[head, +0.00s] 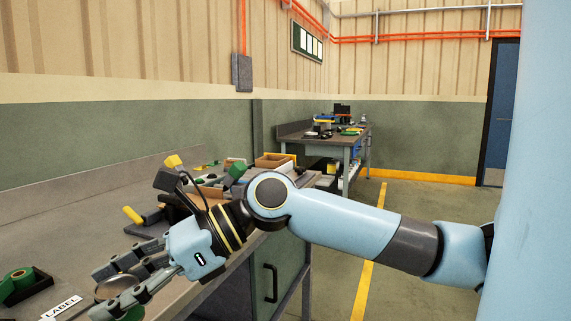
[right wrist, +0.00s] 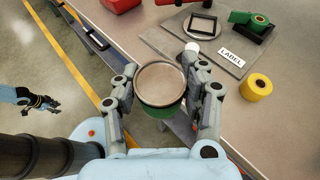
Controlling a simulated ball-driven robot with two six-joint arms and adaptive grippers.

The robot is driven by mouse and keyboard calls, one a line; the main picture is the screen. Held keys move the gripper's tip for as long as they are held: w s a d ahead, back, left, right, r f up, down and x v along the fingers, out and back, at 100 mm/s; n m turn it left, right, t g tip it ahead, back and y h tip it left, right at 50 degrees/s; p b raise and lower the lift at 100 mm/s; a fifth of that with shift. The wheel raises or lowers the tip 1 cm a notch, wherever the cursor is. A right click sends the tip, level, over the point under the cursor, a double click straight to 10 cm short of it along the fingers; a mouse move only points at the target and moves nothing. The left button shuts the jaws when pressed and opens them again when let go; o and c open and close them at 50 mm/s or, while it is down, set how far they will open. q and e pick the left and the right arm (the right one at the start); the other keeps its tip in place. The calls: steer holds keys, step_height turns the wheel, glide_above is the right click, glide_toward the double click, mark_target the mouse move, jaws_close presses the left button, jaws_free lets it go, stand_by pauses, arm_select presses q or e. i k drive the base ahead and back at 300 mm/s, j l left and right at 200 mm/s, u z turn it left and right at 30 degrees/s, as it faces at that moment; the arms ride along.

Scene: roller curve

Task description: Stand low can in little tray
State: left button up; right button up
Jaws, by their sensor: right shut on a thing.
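The low can (right wrist: 160,84) is round, with a pale top and a green side. It is between the fingers of my right gripper (right wrist: 165,100), which is shut on it. In the head view, the can (head: 112,288) is partly hidden by the fingers of my right gripper (head: 130,280), near the bench's front edge. A small black square frame (right wrist: 191,27), which may be the little tray, lies on a grey board beyond the can in the right wrist view. It is apart from the can. My left gripper (right wrist: 44,103) shows small at the left, over the floor; its jaws are unclear.
A red thing (right wrist: 118,4) is at the top. Open boxes (head: 273,161) stand farther along the bench.

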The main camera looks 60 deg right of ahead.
mark_target(276, 167)
steer(key=l, duration=0.65)
steer(key=i+l+z, duration=0.15)
steer(key=l, duration=1.2)
steer(key=i+l+z, duration=0.1)
steer(key=l, duration=0.55)
steer(key=i+l, duration=0.45)
steer(key=i+l+z, duration=0.15)
steer(key=i+l, duration=0.3)
steer(key=i, duration=0.15)
